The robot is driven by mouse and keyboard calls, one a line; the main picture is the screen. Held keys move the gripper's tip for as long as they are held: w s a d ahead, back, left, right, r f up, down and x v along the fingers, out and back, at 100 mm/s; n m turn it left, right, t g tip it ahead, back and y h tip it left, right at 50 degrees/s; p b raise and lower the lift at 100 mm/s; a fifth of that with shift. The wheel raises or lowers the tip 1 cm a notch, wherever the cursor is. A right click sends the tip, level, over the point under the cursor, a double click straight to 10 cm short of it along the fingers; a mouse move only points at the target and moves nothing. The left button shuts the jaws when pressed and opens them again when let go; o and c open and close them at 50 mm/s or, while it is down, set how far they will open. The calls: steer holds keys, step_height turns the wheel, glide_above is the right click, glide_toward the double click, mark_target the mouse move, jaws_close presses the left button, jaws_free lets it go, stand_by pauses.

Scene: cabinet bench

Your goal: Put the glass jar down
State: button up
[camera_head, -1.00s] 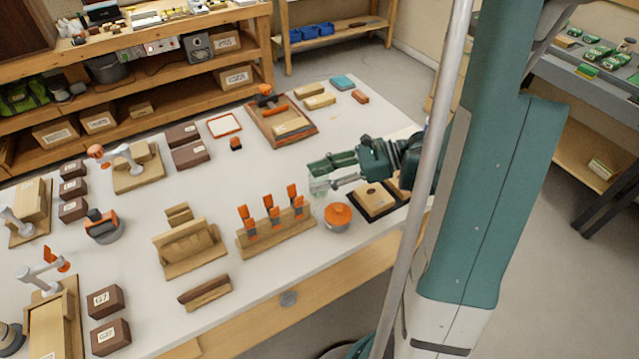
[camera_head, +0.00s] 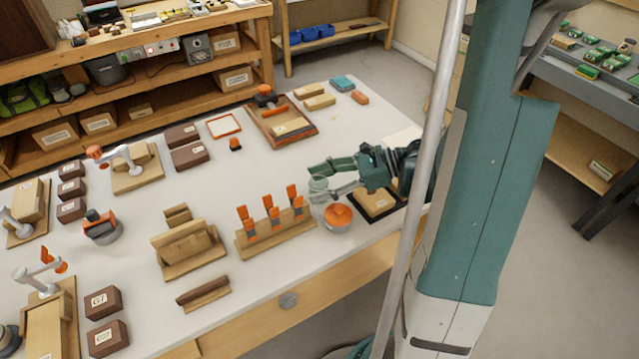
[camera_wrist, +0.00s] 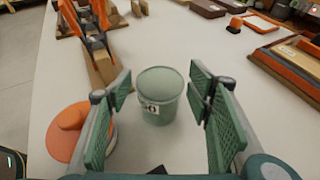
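The glass jar (camera_wrist: 160,97) is a pale green, see-through, open-topped cup with a small white label. In the wrist view it appears upright over the white bench top, between my gripper's (camera_wrist: 163,100) two green-padded fingers. A gap shows between the jar and each pad, so the fingers look open and not touching it. In the head view the jar (camera_head: 318,190) is faint, at the tips of my gripper (camera_head: 328,180). Its base is hard to make out there, so I cannot be sure of its contact with the bench.
A round orange-topped piece (camera_head: 338,215) is close beside the jar; it also shows in the wrist view (camera_wrist: 70,130). A wooden rack with orange-handled tools (camera_head: 275,236) stands to the left. A dark-edged tray with a wooden block (camera_head: 377,203) lies right. White bench beyond the jar is clear.

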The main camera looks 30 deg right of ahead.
steer(key=shift+r, duration=0.2)
steer(key=shift+p+v, duration=0.3)
steer(key=shift+v, duration=0.75)
steer(key=shift+p+v, duration=1.1)
steer(key=shift+v, duration=3.85)
